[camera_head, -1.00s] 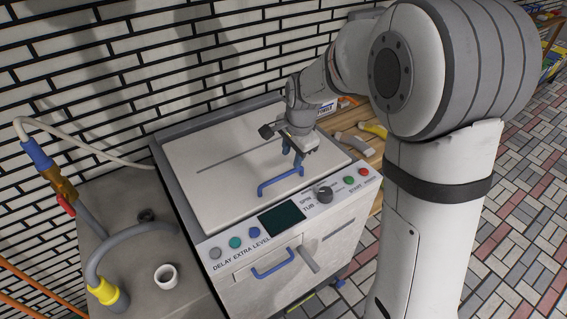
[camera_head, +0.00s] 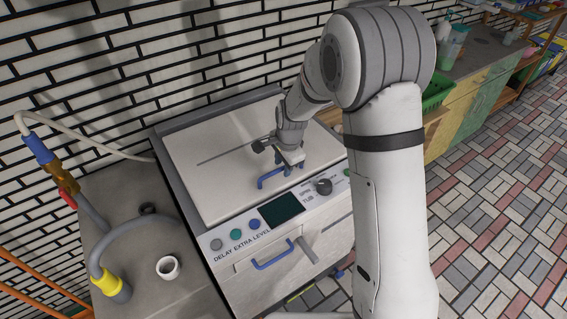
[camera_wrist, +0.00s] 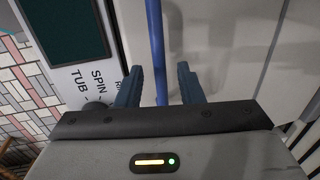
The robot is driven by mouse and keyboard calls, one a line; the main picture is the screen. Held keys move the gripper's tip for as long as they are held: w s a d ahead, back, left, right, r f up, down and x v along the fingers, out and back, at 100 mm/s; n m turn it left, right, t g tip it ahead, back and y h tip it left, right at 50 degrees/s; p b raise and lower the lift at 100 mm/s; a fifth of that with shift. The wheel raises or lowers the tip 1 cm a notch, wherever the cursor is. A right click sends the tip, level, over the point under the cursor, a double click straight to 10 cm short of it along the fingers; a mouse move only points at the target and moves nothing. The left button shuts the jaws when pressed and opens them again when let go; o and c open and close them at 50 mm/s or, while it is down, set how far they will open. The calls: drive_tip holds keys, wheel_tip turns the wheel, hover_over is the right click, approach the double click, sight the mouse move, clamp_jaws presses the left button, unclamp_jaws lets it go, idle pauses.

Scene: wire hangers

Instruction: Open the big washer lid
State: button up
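The big washer lid (camera_head: 222,172) is the flat pale top panel of the white washer, and it lies closed. Its blue handle (camera_head: 266,181) sits near the front edge of the lid. My gripper (camera_head: 287,172) is down at the right part of this handle, pointing downward. In the wrist view, the blue handle bar (camera_wrist: 155,38) runs between the two dark blue fingers of my gripper (camera_wrist: 160,82). The fingers are apart, with a gap on both sides of the bar. My arm hides part of the lid's right side.
The front panel has buttons, a dark screen (camera_head: 282,209) and a knob (camera_head: 323,186). A second blue handle (camera_head: 272,259) is on a drawer below. A grey counter with a hose (camera_head: 100,250) and white cup (camera_head: 168,268) stands left. A tiled wall is behind.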

clamp_jaws()
idle(0.5)
